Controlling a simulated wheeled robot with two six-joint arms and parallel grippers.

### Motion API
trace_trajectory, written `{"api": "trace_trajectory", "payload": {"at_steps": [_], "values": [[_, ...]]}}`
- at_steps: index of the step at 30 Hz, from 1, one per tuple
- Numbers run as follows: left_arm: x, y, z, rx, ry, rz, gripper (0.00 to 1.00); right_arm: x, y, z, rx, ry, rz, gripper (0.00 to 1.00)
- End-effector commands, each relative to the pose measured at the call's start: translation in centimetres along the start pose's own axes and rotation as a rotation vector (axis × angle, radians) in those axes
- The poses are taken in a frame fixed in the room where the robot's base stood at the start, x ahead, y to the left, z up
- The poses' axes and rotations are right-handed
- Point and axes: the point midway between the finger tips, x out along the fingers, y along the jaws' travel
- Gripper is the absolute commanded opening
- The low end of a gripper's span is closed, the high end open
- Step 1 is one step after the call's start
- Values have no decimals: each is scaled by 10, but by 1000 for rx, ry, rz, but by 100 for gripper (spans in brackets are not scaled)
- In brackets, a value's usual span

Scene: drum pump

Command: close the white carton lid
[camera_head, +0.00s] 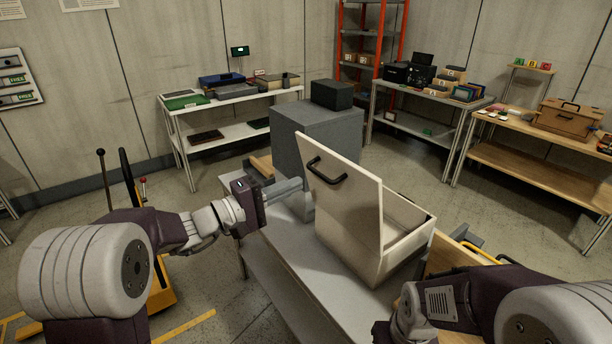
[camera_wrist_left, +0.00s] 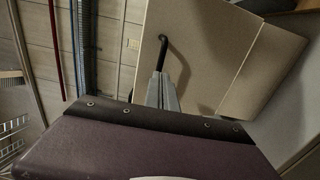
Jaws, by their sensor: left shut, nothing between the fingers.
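The white carton (camera_head: 370,253) stands on a light grey table. Its lid (camera_head: 346,203) is open and tilted up on the left side, with a dark bar handle (camera_head: 324,171) on its outer face. The inside of the carton shows at the right. My left gripper (camera_head: 301,187) is shut and empty, its fingers close to the lid's outer face below the handle. In the left wrist view the fingers (camera_wrist_left: 162,90) point at the lid (camera_wrist_left: 196,65) near the handle (camera_wrist_left: 163,43); I cannot tell whether they touch. My right gripper is out of view.
A grey box (camera_head: 318,130) stands behind the carton, with a smaller dark case (camera_head: 332,94) on top. The grey table's (camera_head: 308,284) front left part is bare. A yellow wheeled machine with levers stands on the floor at left. Shelves and benches line the back wall.

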Motion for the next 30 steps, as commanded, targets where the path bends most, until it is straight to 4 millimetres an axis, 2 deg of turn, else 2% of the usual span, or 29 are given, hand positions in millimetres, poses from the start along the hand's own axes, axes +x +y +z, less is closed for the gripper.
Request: {"api": "trace_trajectory", "payload": {"at_steps": [3,8,23,26,30], "values": [[22,2,1,-2,-3,0,0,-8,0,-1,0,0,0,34],[38,1,1,0,-2,0,0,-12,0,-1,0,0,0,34],[44,2,0,0,0,-6,0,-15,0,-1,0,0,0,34],[49,8,0,0,-1,-25,0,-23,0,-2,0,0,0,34],[64,20,0,1,-1,-85,0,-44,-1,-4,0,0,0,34]]}}
